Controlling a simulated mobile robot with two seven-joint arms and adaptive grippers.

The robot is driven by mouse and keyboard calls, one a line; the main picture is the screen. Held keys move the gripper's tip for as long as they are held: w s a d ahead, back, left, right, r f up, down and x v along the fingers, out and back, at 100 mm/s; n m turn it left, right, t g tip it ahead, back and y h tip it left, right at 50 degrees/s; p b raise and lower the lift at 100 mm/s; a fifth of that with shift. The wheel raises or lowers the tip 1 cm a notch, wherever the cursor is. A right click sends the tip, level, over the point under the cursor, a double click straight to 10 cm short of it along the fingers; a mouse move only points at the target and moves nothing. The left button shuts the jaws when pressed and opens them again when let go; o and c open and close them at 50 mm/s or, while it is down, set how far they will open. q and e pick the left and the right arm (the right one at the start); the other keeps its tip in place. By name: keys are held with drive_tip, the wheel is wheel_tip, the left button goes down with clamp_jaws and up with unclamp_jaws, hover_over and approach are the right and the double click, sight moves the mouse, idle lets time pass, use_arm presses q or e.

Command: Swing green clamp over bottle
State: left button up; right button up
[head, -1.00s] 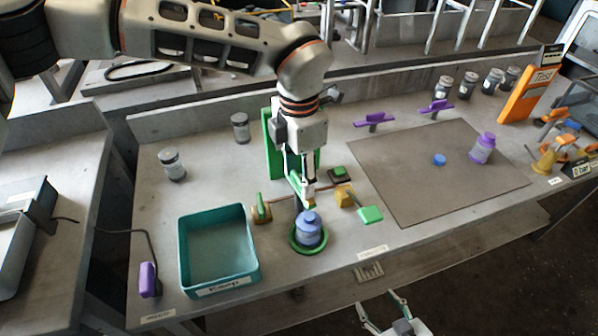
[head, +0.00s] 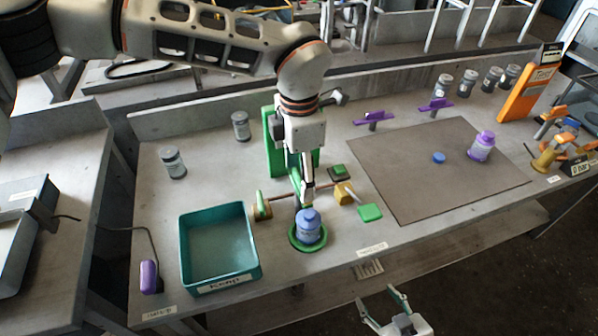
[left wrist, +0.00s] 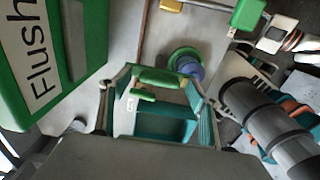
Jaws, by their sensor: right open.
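The blue bottle (head: 308,226) stands upright in a green ring (head: 296,240) near the table's front edge; it also shows in the left wrist view (left wrist: 189,68). The green clamp (head: 295,179) is just behind it, partly hidden by my left gripper (head: 305,194), which points down at it. In the left wrist view, a green bar (left wrist: 160,77) lies between the spread fingertips of my left gripper (left wrist: 159,72); I cannot tell whether they press on it. My right gripper (head: 378,298) is open and empty in front of the table edge.
A teal bin (head: 187,258) stands left of the bottle. A brown rod with yellow blocks (head: 343,193) and a green pad (head: 370,212) are close by. A green panel (head: 272,145) stands behind the gripper. The grey mat (head: 425,180) on the right is mostly free.

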use_arm(q)
wheel_tip(320, 180, up, 12)
idle(0.8)
idle(0.3)
